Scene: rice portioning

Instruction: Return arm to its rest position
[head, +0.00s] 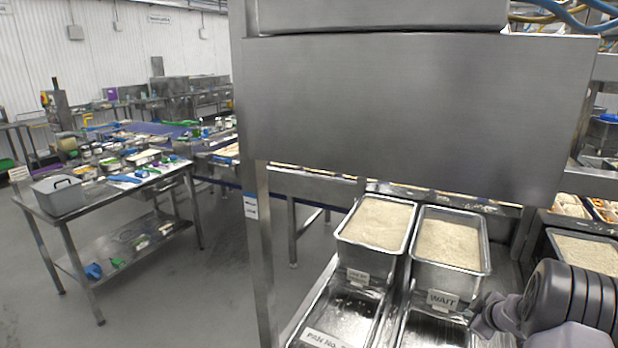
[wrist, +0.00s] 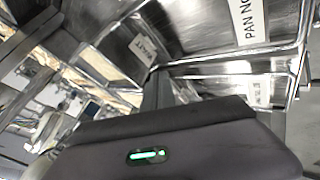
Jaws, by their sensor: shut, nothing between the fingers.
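My gripper (head: 478,318) is at the lower right of the head view, close to the front of the rice pan labelled WAIT (head: 448,250). I cannot tell whether it touches the pan. In the wrist view my dark gripper body fills the lower middle, and the fingers (wrist: 165,90) look closed and empty. A second full rice pan (head: 376,222) stands to the left of the WAIT pan. The WAIT label (wrist: 148,50) also shows in the wrist view, tilted.
Metal trays, one labelled PAN NO. (head: 326,340), lie below the rice pans. A large steel hood panel (head: 410,110) hangs above, with a steel post (head: 262,250) at its left. Another rice pan (head: 588,252) is at the right. A cluttered steel table (head: 110,190) stands across the open floor at left.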

